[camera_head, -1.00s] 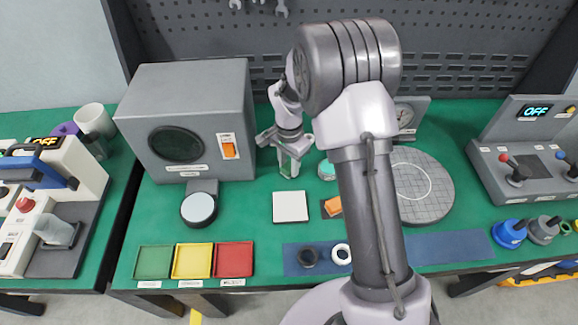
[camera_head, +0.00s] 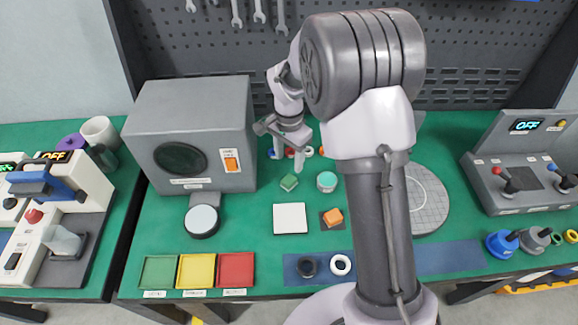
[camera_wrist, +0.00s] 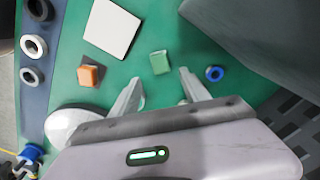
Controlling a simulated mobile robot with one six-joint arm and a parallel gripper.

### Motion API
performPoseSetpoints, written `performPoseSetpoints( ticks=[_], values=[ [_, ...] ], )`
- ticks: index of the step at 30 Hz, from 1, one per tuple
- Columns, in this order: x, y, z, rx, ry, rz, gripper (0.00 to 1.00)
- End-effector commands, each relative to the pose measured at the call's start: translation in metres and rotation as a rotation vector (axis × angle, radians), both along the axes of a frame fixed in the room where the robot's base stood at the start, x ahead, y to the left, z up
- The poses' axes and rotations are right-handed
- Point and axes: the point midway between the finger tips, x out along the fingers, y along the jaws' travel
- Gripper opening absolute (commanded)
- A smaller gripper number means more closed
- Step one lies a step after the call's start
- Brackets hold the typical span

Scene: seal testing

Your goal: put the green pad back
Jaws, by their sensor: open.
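The green pad (camera_head: 289,182) is a small green block lying on the green bench top, behind the white square plate (camera_head: 290,218). My gripper (camera_head: 288,158) is open and empty, just behind and above the pad in the head view. In the wrist view the green pad (camera_wrist: 159,62) sits just beyond the two spread fingertips (camera_wrist: 162,76), roughly in line with the gap between them and apart from both.
A grey box machine (camera_head: 190,135) stands left. Green, yellow and red trays (camera_head: 197,286) line the front.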

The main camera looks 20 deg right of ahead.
Motion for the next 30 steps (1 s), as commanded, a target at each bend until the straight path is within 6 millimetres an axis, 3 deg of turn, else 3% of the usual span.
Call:
performPoseSetpoints(
  ticks=[1,5,8,11,12,16,18,22,25,30],
  values=[
    [0.0,0.0,0.013,0.0,-0.001,0.0,0.54],
    [0.0,0.0,0.028,0.001,-0.003,0.002,0.54],
    [-0.011,0.003,0.061,0.011,-0.042,0.038,0.54],
    [-0.051,0.009,0.128,0.033,-0.139,0.138,0.54],
    [-0.075,0.013,0.154,0.04,-0.186,0.189,0.54],
    [-0.158,0.024,0.209,0.046,-0.341,0.357,0.54],
    [-0.197,0.029,0.22,0.04,-0.415,0.436,0.54],
    [-0.245,0.036,0.221,0.024,-0.511,0.541,0.54],
    [-0.26,0.039,0.218,0.014,-0.545,0.58,0.54],
    [-0.264,0.039,0.216,0.013,-0.552,0.59,0.54]
  ],
)
